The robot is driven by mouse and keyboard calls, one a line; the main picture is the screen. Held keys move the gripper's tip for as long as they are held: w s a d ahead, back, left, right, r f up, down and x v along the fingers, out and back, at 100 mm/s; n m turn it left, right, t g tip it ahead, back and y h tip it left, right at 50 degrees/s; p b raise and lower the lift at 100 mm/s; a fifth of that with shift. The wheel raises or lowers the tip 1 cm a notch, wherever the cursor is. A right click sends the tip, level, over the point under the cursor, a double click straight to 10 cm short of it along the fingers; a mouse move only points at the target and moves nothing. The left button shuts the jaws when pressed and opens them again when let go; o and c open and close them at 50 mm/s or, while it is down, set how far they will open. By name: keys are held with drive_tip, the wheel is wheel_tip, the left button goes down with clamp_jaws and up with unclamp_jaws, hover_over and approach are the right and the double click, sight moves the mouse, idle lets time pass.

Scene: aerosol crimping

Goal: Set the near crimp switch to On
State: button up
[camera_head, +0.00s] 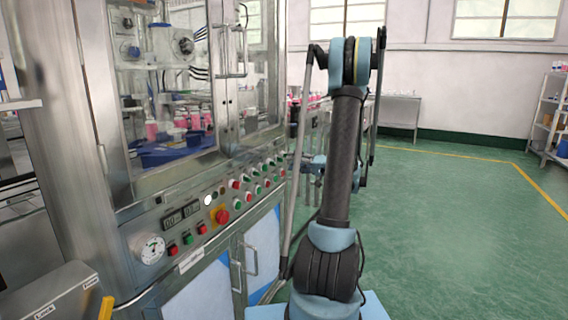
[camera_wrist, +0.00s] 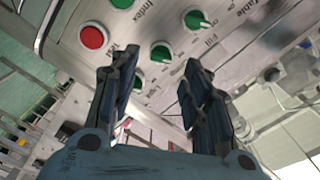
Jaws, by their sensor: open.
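In the wrist view, my gripper (camera_wrist: 157,68) is open and empty, its two dark fingers spread in front of a metal control panel (camera_wrist: 240,50). A green rotary switch (camera_wrist: 160,52) shows between the fingertips. Another green switch (camera_wrist: 197,20) with a white pointer line is above it, and a third (camera_wrist: 138,83) is partly covered by the left finger. I read "Fill" and "Index" on the panel; I cannot read a crimp label, so I cannot tell which switch is the near crimp one. Contact with a switch cannot be made out.
In the head view, the panel carries a red mushroom button (camera_head: 222,216), a round gauge (camera_head: 147,248) and rows of red and green controls. Glass doors (camera_head: 170,90) stand above it and cupboard handles (camera_head: 240,270) below. Green floor (camera_head: 460,220) is open at right.

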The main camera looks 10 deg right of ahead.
sight(280, 159)
drive_tip(key=shift+x, duration=2.55)
clamp_jaws()
